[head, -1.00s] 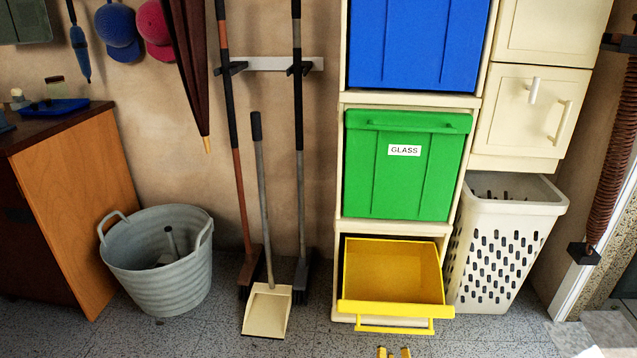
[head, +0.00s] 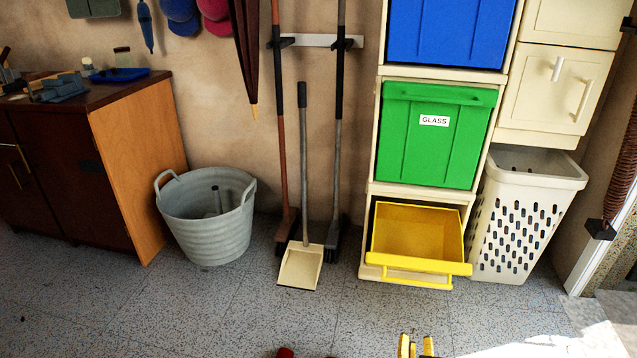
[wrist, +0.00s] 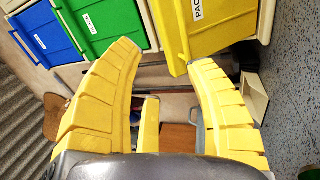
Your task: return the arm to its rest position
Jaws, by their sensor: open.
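My gripper (head: 415,347) shows at the bottom edge of the head view, as yellow fingertips over the floor in front of the yellow bin. In the wrist view my gripper (wrist: 165,75) has its two ribbed yellow fingers spread wide with nothing between them. The yellow bin (head: 418,232) is tilted open at the bottom of the cream cabinet, and its inside looks empty. It also shows in the wrist view (wrist: 215,25), beyond the fingertips. My gripper appears apart from the bin. The rest of my arm is mostly out of view.
The green GLASS bin (head: 435,150) and blue bin (head: 445,30) above are shut. A white laundry basket (head: 515,225) stands at right. A grey tub (head: 205,225), a dustpan (head: 300,268) and a wooden cabinet (head: 135,170) are at left.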

